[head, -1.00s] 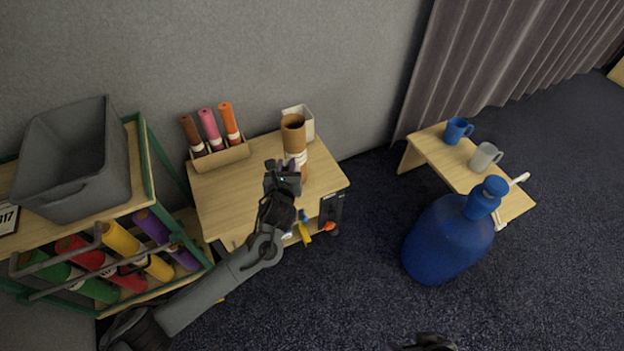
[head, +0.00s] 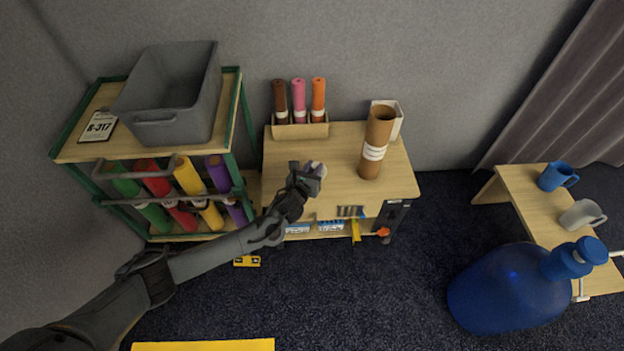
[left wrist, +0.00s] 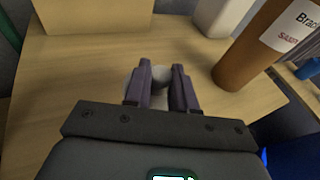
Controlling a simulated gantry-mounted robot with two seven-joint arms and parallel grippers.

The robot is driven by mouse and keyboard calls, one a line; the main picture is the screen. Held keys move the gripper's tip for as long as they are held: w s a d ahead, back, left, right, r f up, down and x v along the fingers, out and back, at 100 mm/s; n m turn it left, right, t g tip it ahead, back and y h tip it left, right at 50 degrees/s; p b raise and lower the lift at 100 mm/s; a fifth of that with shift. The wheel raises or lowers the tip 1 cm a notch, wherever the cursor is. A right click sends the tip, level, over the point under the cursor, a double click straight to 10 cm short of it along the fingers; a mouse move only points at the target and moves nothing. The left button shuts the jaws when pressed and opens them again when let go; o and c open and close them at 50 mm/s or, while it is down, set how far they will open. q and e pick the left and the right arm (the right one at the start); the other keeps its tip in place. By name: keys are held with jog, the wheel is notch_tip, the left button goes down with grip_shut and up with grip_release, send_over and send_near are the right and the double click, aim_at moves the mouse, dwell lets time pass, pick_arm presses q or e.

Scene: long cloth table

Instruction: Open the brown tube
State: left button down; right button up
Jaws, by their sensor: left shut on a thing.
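The brown tube (head: 373,150) stands upright on the small wooden table. It has a white label band, and its round top end looks open and hollow. In the left wrist view the tube (left wrist: 252,52) is at the upper right, apart from my fingers. My left gripper (head: 312,172) is left of the tube over the table. It is shut on a small pale round piece, which looks like a cap (left wrist: 161,75), partly hidden by the fingers. My right gripper is out of view.
A holder (head: 300,131) with brown, pink and orange rolls stands at the table's back left; a white container (head: 398,122) stands behind the tube. A green-framed rack (head: 240,110) with a grey bin (head: 170,110) is at left. A blue bottle (head: 510,290) is at right.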

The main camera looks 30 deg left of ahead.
pick_arm(q)
jog(key=shift+a+f, duration=0.25)
jog(key=shift+a, duration=0.1)
notch_tip(320, 180, down, 4)
jog(key=b, duration=0.3)
jog(key=shift+w, duration=0.1)
jog(key=c, duration=0.9)
grip_release()
